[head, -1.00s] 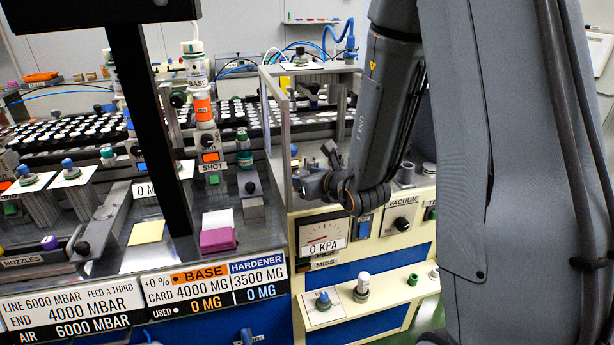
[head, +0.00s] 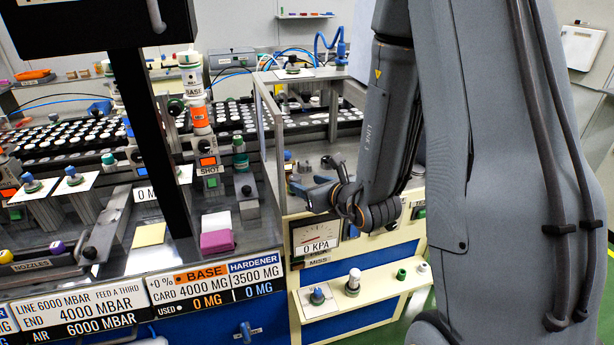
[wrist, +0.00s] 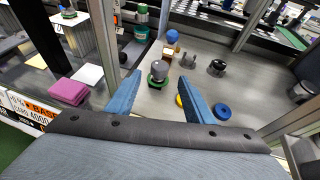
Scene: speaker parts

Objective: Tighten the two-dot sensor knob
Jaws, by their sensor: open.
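My gripper (wrist: 160,78) is open and empty, its two blue fingers apart over the metal deck of the framed booth. In the head view my gripper (head: 312,188) reaches in from the right at the booth's open front. Between and beyond the fingertips in the wrist view stands a grey round-topped knob (wrist: 160,68) on a green base. A black knob (wrist: 217,67) stands to its right, and a blue-topped part (wrist: 172,37) is farther back. I cannot make out two dots on any knob, so I cannot tell which is the sensor knob.
A blue disc (wrist: 222,111) lies on the deck by the right finger. Metal frame posts (wrist: 108,40) bound the booth. Pink and white blocks (head: 216,240) lie left of it. A shelf (head: 385,287) with several small knobs juts out below the gauge (head: 318,236).

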